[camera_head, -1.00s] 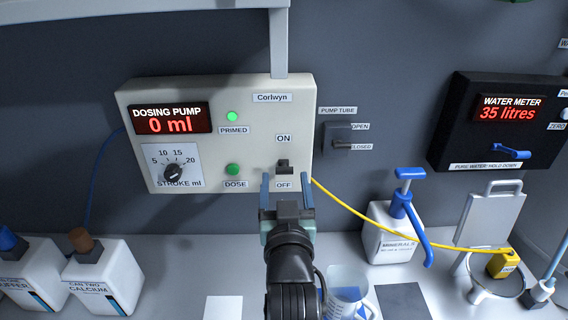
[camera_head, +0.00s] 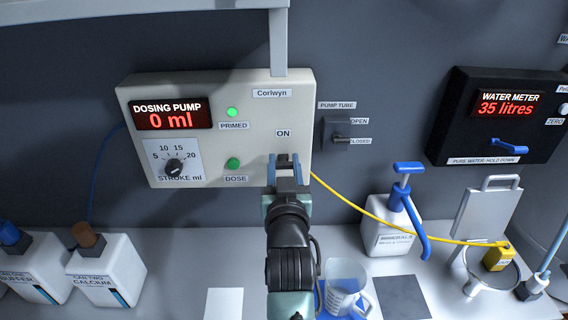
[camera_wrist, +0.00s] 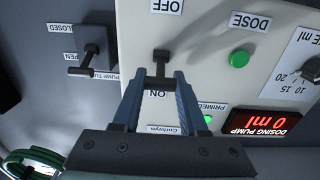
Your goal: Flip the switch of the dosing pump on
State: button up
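The dosing pump (camera_head: 220,92) is a cream box on the wall, with a red display reading 0 ml and a lit green PRIMED lamp. Its dark T-shaped switch (camera_wrist: 160,68) sits between the ON and OFF labels in the wrist view. My gripper (camera_head: 285,160) is in front of it, with one finger on each side of the switch's crossbar. The fingers appear closed against the crossbar ends. In the head view the gripper hides the OFF label and much of the switch. Whether the lever tilts to ON or OFF is hard to tell.
The pump tube valve (camera_head: 338,138) is just right of the pump. The green DOSE button (camera_head: 232,163) and stroke knob (camera_head: 174,167) are left of my gripper. A yellow tube (camera_head: 380,218) runs rightward. A minerals bottle (camera_head: 388,237) and clear jug (camera_head: 345,285) stand on the counter.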

grip_shut()
jog(key=r+p, duration=0.1)
jog(key=p, duration=0.1)
jog(key=shift+w+g+p, duration=0.1)
jog(key=shift+g+p, duration=0.2)
jog(key=shift+g, duration=0.1)
jog(key=shift+f+g+p, duration=0.1)
jog(key=shift+g+p, duration=0.2)
jog(key=shift+p, duration=0.15)
jog(key=shift+f, duration=0.15)
jog(key=o, duration=0.8)
grip_release()
jog(key=shift+s, duration=0.55)
jog(key=s+b, duration=0.1)
jog(key=s, duration=0.3)
jog(key=s+r+b, duration=0.1)
jog(key=s, duration=0.2)
jog(key=s+b, duration=0.1)
jog(key=s, duration=0.3)
jog(key=shift+s+r+b, duration=0.3)
jog(key=shift+s+b, duration=0.05)
